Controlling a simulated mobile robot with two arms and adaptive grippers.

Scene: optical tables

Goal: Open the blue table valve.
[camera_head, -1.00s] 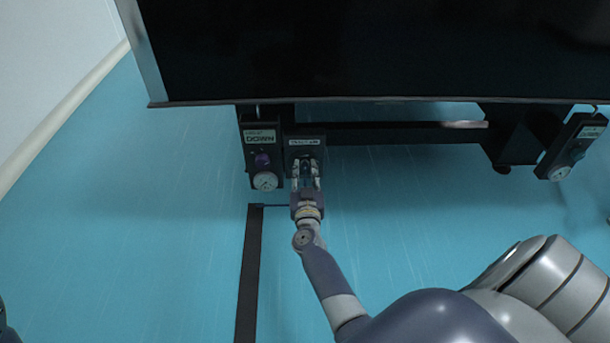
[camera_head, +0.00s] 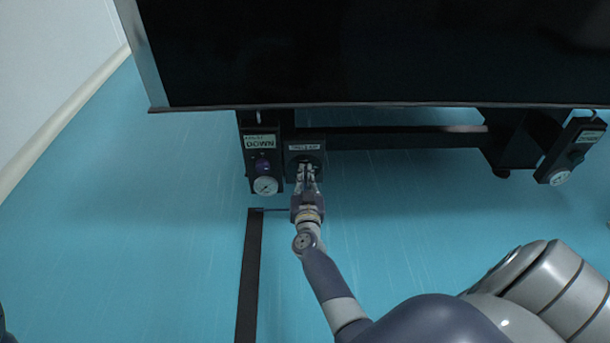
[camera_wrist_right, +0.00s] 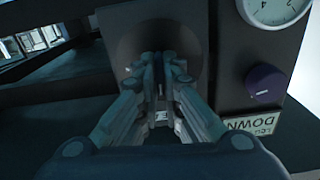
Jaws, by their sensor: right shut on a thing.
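The valve panel (camera_head: 319,158) is a dark plate with a small white label (camera_head: 304,147), hung under the front edge of the table. My right gripper (camera_head: 307,168) is at the front of this panel, with its fingers drawn close together. In the right wrist view the gripper (camera_wrist_right: 160,62) is shut at the middle of the dark panel (camera_wrist_right: 128,28). What it holds looks to be the valve handle, but the fingers hide nearly all of it, so its colour and angle cannot be told. My left gripper is not in view.
Just left of it in the head view is a "DOWN" panel (camera_head: 250,175) with a purple knob (camera_head: 262,165) and a round gauge (camera_head: 265,186). The black table top (camera_head: 360,50) overhangs. A similar panel (camera_head: 572,150) hangs at far right.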

